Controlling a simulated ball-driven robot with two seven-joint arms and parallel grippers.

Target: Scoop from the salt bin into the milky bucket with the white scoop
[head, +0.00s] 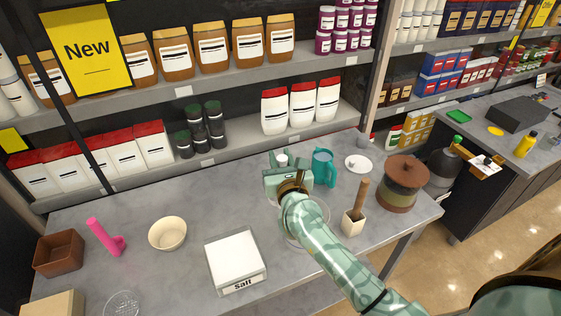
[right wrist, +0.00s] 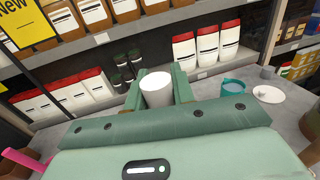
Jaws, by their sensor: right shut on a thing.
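The salt bin (head: 235,262) is a square white box labelled "Salt" at the front middle of the counter. My right gripper (head: 283,168) is above the counter, beyond the bin and to its right. It is shut on a white cylindrical thing (head: 282,159), which looks like the white scoop. In the right wrist view this white scoop (right wrist: 157,90) stands between the two fingers (right wrist: 158,97); its handle and contents are hidden. A pale, see-through round rim, perhaps the milky bucket (head: 322,208), is mostly hidden behind my right forearm. My left gripper is not in view.
A teal jug (head: 325,168) is close right of my gripper. Further right are a white saucer (head: 358,163), a square cup with a wooden stick (head: 354,222) and a brown pot (head: 402,185). A cream bowl (head: 167,234), pink scoop (head: 105,238) and brown box (head: 59,254) are left.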

